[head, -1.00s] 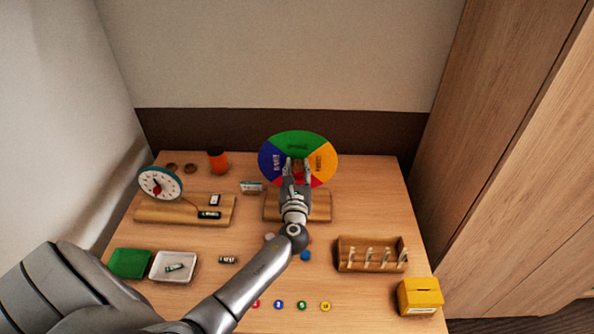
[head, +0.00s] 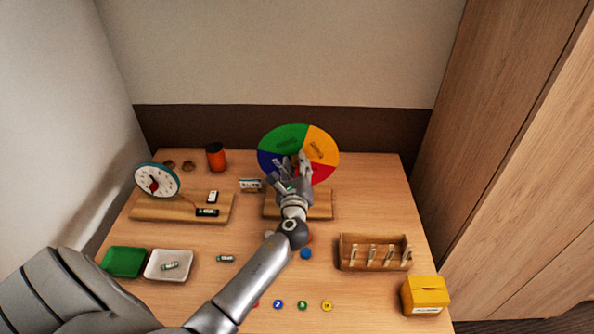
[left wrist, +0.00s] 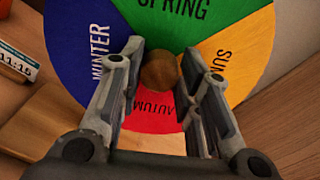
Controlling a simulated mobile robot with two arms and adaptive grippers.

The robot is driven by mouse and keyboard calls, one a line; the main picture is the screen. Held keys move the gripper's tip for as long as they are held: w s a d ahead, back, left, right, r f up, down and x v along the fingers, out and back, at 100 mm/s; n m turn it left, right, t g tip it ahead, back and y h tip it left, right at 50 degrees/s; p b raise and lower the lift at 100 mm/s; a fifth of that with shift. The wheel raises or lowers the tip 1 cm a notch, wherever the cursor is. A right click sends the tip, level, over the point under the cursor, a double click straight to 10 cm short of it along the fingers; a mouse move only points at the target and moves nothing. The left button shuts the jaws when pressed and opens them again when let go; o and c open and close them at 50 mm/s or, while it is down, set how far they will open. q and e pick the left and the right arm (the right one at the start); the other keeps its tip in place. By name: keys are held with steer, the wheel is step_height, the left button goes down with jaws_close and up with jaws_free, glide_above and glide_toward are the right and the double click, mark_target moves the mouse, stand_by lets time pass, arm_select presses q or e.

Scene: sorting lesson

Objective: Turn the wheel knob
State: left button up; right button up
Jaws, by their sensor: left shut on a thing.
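The season wheel (head: 284,138) stands upright on a wooden base (head: 319,205) at the back middle of the table. It has green, yellow, red and blue sectors; in the left wrist view the wheel (left wrist: 235,50) reads SPRING, WINTER, AUTUMN and part of a fourth word. The round wooden knob (left wrist: 160,72) is at its centre, between the fingers of my left gripper (left wrist: 168,80). In the head view my left gripper (head: 293,168) is shut on the knob and tilted, hiding it and part of the wheel. My right gripper is out of view.
A clock (head: 157,181) on a wooden board, an orange cup (head: 215,158) and a small time card (head: 250,185) are left of the wheel. Green (head: 123,262) and white (head: 187,262) trays, a peg rack (head: 346,260) and a yellow box (head: 425,294) stand nearer the front.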

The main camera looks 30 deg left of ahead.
arm_select(q)
steer(key=n+b, duration=0.1)
steer(key=n, duration=0.1)
steer(key=n+b, duration=0.1)
steer(key=n, duration=0.1)
steer(key=n+b, duration=0.1)
steer(key=n, duration=0.1)
steer(key=shift+f+n+b, duration=0.25)
steer(key=shift+n+b, duration=0.05)
steer(key=shift+b, duration=0.1)
steer(key=n+b, duration=0.2)
steer(key=n, duration=0.3)
steer(key=shift+a, duration=0.1)
steer(key=shift+n+b, duration=0.3)
steer(key=o, duration=1)
steer(key=shift+r, duration=0.1)
steer(key=shift+s, duration=0.2)
steer(key=v, duration=1.1)
steer(key=shift+s+d, duration=0.3)
steer(key=shift+d, duration=0.05)
